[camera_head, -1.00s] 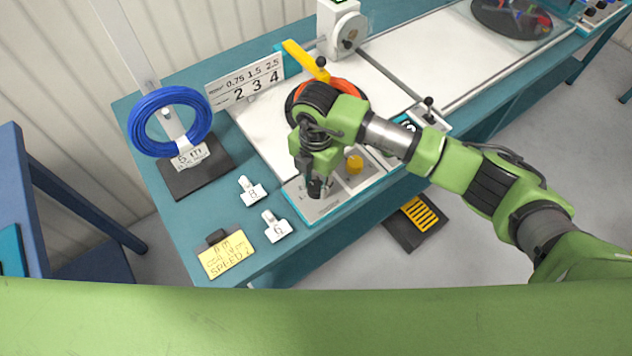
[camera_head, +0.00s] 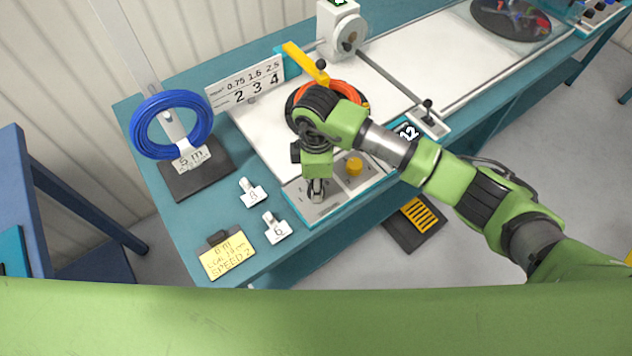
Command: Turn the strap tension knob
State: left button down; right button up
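A light control panel (camera_head: 334,203) lies at the near edge of the bench. A round yellow knob (camera_head: 354,167) stands on its right part. My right gripper (camera_head: 317,192) points down over the left part of the panel, to the left of the yellow knob and apart from it. Its fingertips are at or just above the panel. They look close together, but what is between or under them is hidden, so a grip cannot be told. No knob marked for strap tension can be read. My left gripper is not in view.
An orange cable coil (camera_head: 347,93) sits behind my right wrist, with a yellow lever (camera_head: 305,62) above it. A blue coil (camera_head: 171,123) hangs on a stand at left. White tags (camera_head: 253,192) and a yellow note (camera_head: 228,254) lie left of the panel.

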jog(key=shift+m, duration=0.6)
jog(key=shift+w, duration=0.1)
jog(key=o, duration=1.1)
notch_tip(320, 180, up, 12)
jog(key=shift+r, duration=0.1)
